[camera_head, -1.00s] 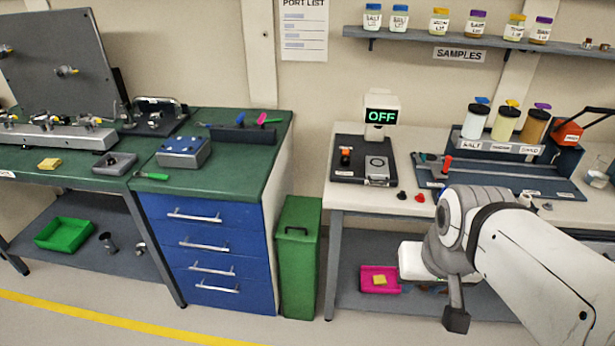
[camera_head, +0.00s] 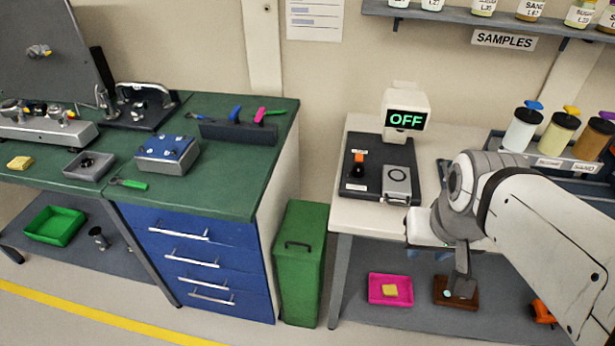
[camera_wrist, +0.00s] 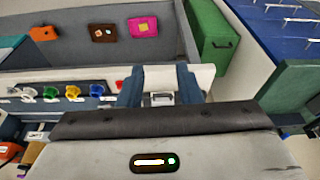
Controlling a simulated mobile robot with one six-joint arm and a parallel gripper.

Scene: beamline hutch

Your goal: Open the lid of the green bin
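The green bin (camera_head: 300,285) stands upright on the floor between the blue drawer unit and the white-topped table. Its lid is shut, and a dark handle (camera_head: 297,245) shows near the top. The bin (camera_wrist: 208,28) is also at the upper right of the wrist view, with the handle (camera_wrist: 225,43) on its face. My gripper (camera_wrist: 160,82) is open and empty, with its two blue-grey fingers apart. In the head view it is at the white table's front edge, right of the bin and not touching it. Its fingertips are mostly hidden there.
The blue drawer unit (camera_head: 205,265) stands close left of the bin. The white-topped table (camera_head: 352,212) is close on its right and carries a device with an OFF display (camera_head: 405,120). A pink tray (camera_head: 376,292) lies on its lower shelf. The floor before the bin is clear.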

